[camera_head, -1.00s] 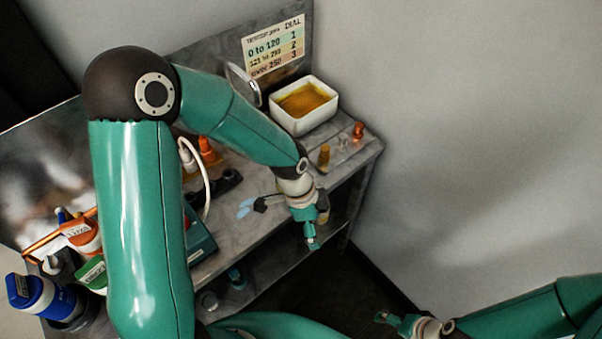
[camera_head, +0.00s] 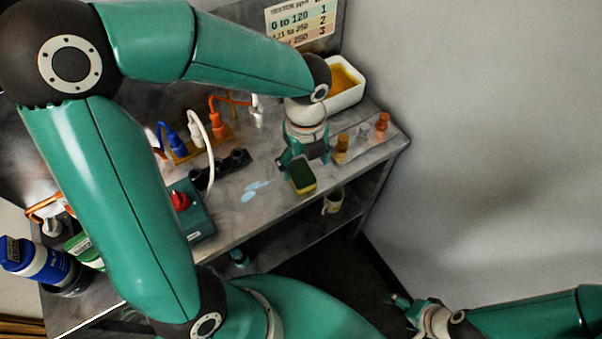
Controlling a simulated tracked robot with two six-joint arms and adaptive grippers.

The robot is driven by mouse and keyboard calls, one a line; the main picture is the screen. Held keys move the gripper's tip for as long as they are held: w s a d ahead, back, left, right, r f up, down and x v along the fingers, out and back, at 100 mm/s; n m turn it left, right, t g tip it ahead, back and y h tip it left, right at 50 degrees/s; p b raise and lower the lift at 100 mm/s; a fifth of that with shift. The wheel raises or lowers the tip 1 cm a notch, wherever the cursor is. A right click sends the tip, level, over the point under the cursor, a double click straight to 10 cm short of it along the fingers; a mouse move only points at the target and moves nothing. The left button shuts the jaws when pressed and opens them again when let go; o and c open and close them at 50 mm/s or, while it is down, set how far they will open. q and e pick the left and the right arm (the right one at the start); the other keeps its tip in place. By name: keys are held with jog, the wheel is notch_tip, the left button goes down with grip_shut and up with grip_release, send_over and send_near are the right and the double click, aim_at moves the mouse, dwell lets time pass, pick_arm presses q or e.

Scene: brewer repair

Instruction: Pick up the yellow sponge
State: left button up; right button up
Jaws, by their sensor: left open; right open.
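The sponge (camera_head: 302,178) has a dark green top and a yellow lower side. It lies near the front edge of the grey bench. My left gripper (camera_head: 304,160) is open, pointing down at the sponge's far end, with its fingers spread to either side. I cannot tell whether a finger touches the sponge. My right gripper (camera_head: 396,302) is open and empty at the lower right, off the bench and far from the sponge.
A white tub (camera_head: 347,92) with orange contents stands behind my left wrist. Small amber and copper fittings (camera_head: 382,124) stand to the right. A teal box with a red knob (camera_head: 180,200) and a blue puddle (camera_head: 252,190) lie to the left. A mug (camera_head: 332,203) is on the shelf below.

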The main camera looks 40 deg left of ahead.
aim_at(305, 178)
pick_arm(q)
notch_tip(305, 178, down, 7)
jog(key=shift+w+f, duration=0.1)
jog(key=shift+f, duration=0.1)
jog(key=c, duration=0.8)
